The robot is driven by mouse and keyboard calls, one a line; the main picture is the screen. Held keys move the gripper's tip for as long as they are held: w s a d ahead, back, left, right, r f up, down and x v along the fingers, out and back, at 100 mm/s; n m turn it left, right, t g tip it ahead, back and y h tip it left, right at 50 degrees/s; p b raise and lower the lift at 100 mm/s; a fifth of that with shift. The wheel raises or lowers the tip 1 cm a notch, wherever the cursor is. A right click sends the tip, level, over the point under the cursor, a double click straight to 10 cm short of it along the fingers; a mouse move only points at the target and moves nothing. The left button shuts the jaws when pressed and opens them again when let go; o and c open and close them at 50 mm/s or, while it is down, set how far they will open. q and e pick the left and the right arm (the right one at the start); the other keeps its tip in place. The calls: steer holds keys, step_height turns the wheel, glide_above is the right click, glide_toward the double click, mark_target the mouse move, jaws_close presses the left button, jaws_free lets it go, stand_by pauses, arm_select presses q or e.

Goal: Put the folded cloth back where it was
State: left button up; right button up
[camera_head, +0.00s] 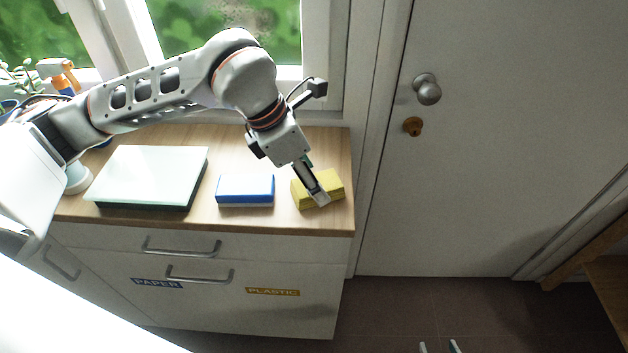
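The folded cloth (335,187) is a yellow layered block near the right end of the wooden counter. My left gripper (318,192) reaches down over it from above. One finger lies across the cloth's top and near side. The other finger is mostly hidden, so I cannot tell whether they press on the cloth. The cloth appears to rest on the counter. My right gripper (439,347) shows only as two separated fingertips at the bottom edge, above the floor, with nothing visible between them.
A blue and white sponge-like block (245,188) lies left of the cloth. A pale flat-topped box or tray (150,172) lies further left. A spray bottle (60,72) and plants stand at the far left. The counter (230,222) has drawers below. A white door (500,130) is at right.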

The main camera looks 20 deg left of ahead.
arm_select(q)
steer(key=v, duration=1)
steer(key=shift+s, duration=0.1)
